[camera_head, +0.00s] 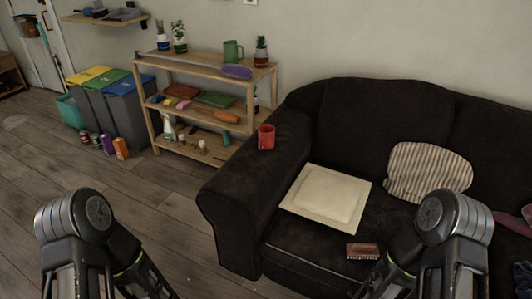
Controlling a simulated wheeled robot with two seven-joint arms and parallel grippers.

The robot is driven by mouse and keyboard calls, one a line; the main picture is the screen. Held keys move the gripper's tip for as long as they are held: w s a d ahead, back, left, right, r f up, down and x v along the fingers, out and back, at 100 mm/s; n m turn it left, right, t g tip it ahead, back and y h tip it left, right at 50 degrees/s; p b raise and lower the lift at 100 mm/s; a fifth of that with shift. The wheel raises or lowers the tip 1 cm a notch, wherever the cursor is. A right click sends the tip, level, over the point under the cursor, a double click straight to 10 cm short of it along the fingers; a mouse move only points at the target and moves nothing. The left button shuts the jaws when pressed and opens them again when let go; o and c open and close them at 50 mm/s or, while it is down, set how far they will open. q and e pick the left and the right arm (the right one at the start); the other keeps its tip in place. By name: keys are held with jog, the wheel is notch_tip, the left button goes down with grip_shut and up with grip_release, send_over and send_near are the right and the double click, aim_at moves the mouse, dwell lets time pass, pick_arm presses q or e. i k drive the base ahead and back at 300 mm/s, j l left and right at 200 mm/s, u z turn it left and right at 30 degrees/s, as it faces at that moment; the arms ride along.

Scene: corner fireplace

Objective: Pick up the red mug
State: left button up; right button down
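The red mug (266,137) stands upright on the left armrest of the black sofa (237,195), near the middle of the head view. Its handle is hard to make out at this size. My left arm shows at the lower left and my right arm at the lower right. Both are well below and apart from the mug. The fingertips of both grippers are not visible, so neither gripper's opening shows.
A cream square panel (326,197), a striped cushion (428,172) and a brown brush (362,251) lie on the sofa. A wooden shelf (205,67) with plants and a green jug (233,51) stands behind. Bins (128,112) and cans stand left. The floor (150,190) before the sofa is clear.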

aim_at(265, 140)
jog(key=i+j+u, duration=0.95)
jog(key=u, duration=0.2)
jog(key=i+j+u, duration=0.1)
jog(key=i+u, duration=0.35)
jog(key=i+j, duration=0.1)
jog(key=i, duration=0.55)
jog(key=i+j, duration=0.1)
jog(key=i, duration=0.5)
jog(key=i+l+z, duration=0.15)
jog(key=z, duration=0.25)
jog(key=i+z, duration=0.65)
jog(key=z, duration=0.2)
jog(key=i+z, duration=0.25)
jog(key=z, duration=0.15)
jog(key=i+j+z, duration=0.25)
jog(key=z, duration=0.15)
jog(key=i+l+z, duration=0.15)
jog(key=z, duration=0.25)
jog(key=i+z, duration=0.65)
jog(key=z, duration=0.15)
jog(key=i+j+z, duration=0.1)
jog(key=i+z, duration=0.3)
jog(key=k, duration=0.1)
